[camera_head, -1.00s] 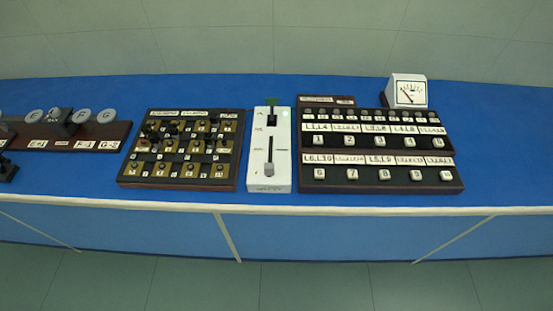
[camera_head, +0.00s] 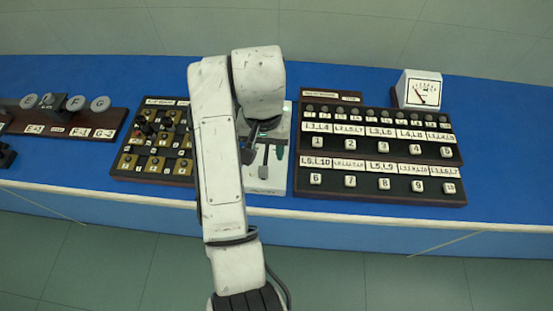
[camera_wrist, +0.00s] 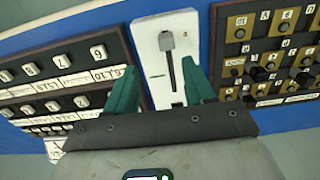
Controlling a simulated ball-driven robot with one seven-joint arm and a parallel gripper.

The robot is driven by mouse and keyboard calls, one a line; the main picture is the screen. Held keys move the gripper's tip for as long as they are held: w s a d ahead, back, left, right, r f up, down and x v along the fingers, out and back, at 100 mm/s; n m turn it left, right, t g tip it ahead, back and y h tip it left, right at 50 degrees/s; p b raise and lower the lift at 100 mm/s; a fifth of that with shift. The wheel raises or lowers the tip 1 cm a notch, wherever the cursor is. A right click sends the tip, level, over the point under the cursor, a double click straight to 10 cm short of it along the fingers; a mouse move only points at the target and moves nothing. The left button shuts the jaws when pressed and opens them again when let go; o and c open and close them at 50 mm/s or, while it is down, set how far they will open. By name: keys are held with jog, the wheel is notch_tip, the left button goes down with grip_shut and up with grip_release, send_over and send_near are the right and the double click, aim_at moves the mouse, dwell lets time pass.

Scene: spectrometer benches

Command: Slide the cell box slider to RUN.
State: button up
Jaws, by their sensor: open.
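The white cell box (camera_head: 279,182) stands at the bench's front edge, partly hidden behind my arm in the head view. Its grey slider knob (camera_head: 263,172) is at the near end of a dark vertical slot. In the wrist view the cell box (camera_wrist: 148,45) is upside down, with the knob (camera_wrist: 166,41) at the top of the slot. My gripper (camera_head: 262,154) is open above the box. In the wrist view its green fingers (camera_wrist: 158,67) straddle the slot, apart from the knob. The box's labels cannot be read.
A plug board with dark knobs (camera_head: 150,165) stands close left of the box. A dark board with numbered buttons (camera_head: 380,195) stands close right, with a white meter (camera_head: 420,88) behind it. A lens rail (camera_head: 60,125) lies far left. Blue bench top (camera_head: 500,130) is clear at right.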

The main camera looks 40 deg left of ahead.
aim_at(263, 169)
jog(key=shift+s+a+b, duration=0.2)
jog(key=shift+a+b, duration=0.1)
jog(key=shift+a, duration=0.25)
notch_tip(263, 169, down, 10)
jog(key=shift+f+b, duration=0.15)
jog(key=shift+b, duration=0.15)
grip_shut()
dwell(0.3)
